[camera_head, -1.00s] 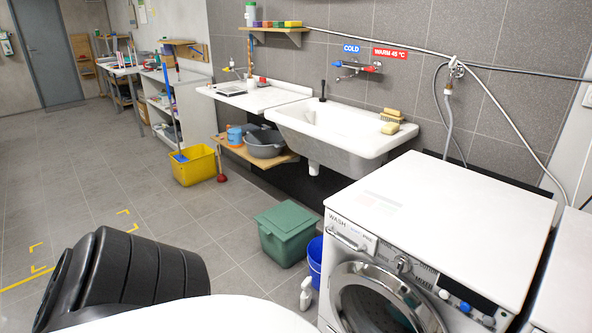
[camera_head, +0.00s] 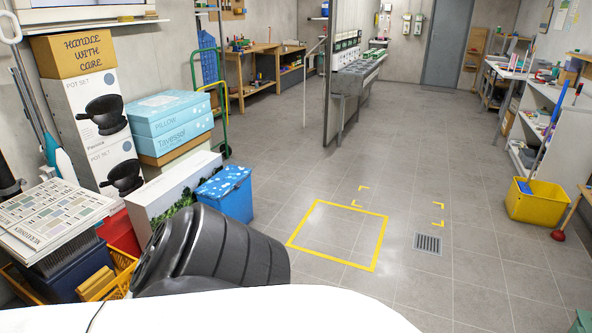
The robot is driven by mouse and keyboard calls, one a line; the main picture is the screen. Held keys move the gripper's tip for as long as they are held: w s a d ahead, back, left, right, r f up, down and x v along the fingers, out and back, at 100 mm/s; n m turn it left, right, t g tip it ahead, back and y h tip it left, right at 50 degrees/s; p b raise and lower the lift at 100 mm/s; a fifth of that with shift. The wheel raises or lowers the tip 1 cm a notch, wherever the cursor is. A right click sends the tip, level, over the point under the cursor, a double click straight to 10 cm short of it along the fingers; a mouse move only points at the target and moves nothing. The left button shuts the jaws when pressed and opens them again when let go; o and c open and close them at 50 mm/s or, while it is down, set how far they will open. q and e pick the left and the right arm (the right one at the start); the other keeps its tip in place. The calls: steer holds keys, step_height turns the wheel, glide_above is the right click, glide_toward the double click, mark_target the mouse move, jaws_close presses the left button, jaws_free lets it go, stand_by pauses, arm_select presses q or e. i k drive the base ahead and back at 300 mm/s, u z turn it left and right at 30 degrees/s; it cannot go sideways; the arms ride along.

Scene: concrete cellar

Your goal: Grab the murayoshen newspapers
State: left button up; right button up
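The stack of newspapers (camera_head: 52,215) is at the left edge of the head view, with printed pages of small pictures and blocks of text on top. Lettering on its front side looks like the murayoshen name. The stack lies on top of a dark blue box or crate (camera_head: 78,275), close to a red container (camera_head: 121,232). Neither of my grippers shows in the view.
A yellow crate (camera_head: 122,262), a blue bin (camera_head: 226,192), pillow boxes (camera_head: 170,122) and pot set boxes (camera_head: 92,120) crowd the left side. A yellow floor square (camera_head: 338,234) lies on open tiled floor. A yellow bucket (camera_head: 535,202) stands right.

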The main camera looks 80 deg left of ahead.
mark_target(30, 240)
steer(key=u, duration=4.55)
steer(key=i, duration=2.05)
steer(key=u, duration=0.2)
